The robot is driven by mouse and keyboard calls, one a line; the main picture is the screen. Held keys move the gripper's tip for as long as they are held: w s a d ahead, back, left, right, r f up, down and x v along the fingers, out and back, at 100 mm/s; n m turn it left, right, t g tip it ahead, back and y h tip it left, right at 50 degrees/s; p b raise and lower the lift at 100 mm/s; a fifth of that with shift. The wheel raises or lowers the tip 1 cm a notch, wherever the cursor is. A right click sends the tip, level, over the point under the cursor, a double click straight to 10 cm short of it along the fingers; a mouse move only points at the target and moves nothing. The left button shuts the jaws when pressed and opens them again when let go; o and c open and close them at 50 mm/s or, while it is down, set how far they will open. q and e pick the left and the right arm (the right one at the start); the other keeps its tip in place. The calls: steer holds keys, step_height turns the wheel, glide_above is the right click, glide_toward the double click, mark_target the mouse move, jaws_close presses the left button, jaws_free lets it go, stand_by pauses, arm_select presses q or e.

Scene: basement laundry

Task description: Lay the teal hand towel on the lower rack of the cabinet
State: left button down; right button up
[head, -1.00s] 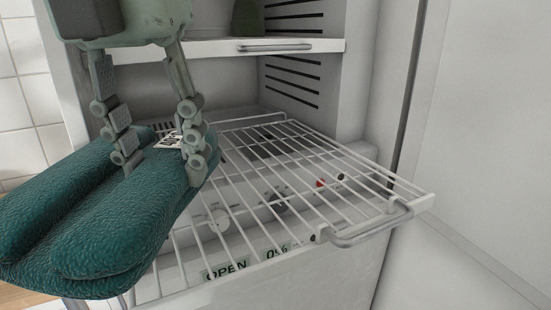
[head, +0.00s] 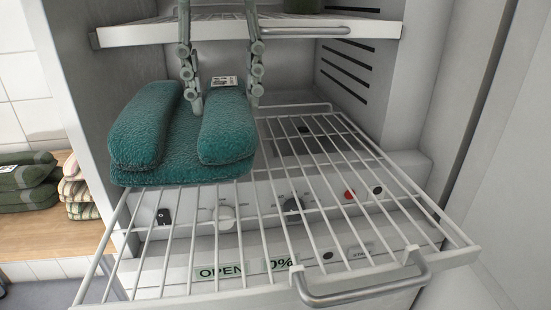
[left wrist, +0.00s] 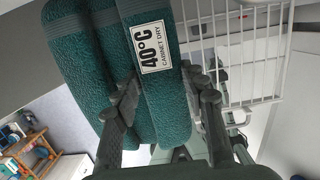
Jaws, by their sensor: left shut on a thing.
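The folded teal hand towel (head: 180,150) is over the rear left part of the lower rack. It is roughly level, and I cannot tell whether it touches the wires. My left gripper (head: 226,103) comes down from above, its fingers shut on either side of the towel's right-hand roll. In the left wrist view the towel (left wrist: 75,65) shows its "40°C cabinet dry" label between the fingers (left wrist: 165,105). The lower rack (head: 330,205) is a white wire shelf, pulled out of the cabinet (head: 440,110), with a grey front handle. Its rear left part is hidden behind the towel. My right gripper is not in view.
An upper shelf (head: 130,35) with a handle is close above the towel, around my fingers. Below the rack is a control panel (head: 220,270) with knobs. Folded striped towels (head: 25,180) lie on a wooden surface at the left. The rack's front and right are clear.

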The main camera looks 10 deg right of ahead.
arm_select(q)
step_height(320, 180, down, 5)
steer(key=shift+a+r, duration=0.15)
step_height(320, 180, down, 4)
steer(key=shift+f+p, duration=0.2)
steer(key=shift+p, duration=0.15)
steer(key=shift+f, duration=0.2)
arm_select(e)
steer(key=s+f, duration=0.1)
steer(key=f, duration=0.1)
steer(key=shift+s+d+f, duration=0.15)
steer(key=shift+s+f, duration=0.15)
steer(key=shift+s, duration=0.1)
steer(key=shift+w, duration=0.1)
